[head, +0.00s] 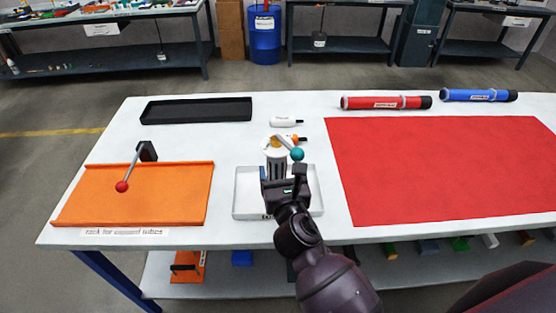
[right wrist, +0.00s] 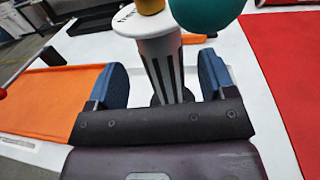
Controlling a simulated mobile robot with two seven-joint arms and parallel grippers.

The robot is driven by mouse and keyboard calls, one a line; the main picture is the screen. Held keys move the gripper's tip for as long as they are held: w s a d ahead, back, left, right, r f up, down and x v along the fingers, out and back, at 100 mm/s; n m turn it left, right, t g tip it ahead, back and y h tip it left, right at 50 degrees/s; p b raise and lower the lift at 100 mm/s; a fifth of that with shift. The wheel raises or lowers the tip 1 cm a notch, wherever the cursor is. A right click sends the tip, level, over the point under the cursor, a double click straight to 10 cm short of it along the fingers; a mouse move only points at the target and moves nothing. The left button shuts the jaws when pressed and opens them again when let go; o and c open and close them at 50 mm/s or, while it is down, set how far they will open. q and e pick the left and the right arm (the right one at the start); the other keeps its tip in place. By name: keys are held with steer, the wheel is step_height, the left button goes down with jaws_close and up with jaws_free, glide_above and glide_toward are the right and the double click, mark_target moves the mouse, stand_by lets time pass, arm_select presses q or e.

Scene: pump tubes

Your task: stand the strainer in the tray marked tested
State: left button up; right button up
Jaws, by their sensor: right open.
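The strainer (head: 276,165) is a white cylinder with dark slots and a wider white top. It stands upright in or just behind the white tray (head: 243,205); my gripper hides its foot. The tray's front label is mostly covered by my arm, so I cannot read it. My right gripper (head: 284,188) is open at the strainer. In the right wrist view the strainer (right wrist: 164,65) stands between the blue finger pads, with a gap on each side. My left gripper is not in view.
A teal ball (head: 297,154) on a lever is close beside the strainer's top. An orange rack (head: 140,195) with a red-knobbed lever (head: 122,186) lies left, a black tray (head: 196,110) behind. A red mat (head: 430,170) lies right, with red (head: 386,102) and blue (head: 478,95) tubes behind.

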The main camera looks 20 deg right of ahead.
steer(key=s+a, duration=0.1)
steer(key=s, duration=0.5)
steer(key=shift+s, duration=0.35)
steer(key=s+d+f+m+g+h, duration=0.1)
steer(key=s+d+f+m+g, duration=0.3)
steer(key=m, duration=0.5)
steer(key=s+d+f+m+g+h, duration=0.2)
steer(key=s+d+m+g, duration=0.15)
steer(key=d+m, duration=0.4)
steer(key=s+d+f+m+g+y, duration=0.15)
steer(key=s+m+g, duration=0.25)
steer(key=s+m, duration=0.45)
steer(key=s+f+m+g+y, duration=0.2)
steer(key=s+m+g+y, duration=0.1)
steer(key=s+m, duration=0.5)
steer(key=w+f+t, duration=0.7)
steer(key=w+f, duration=0.1)
steer(key=f, duration=0.2)
steer(key=shift+w+a+t+y, duration=0.15)
steer(key=shift+a+t+y, duration=0.1)
steer(key=shift+t+y, duration=0.15)
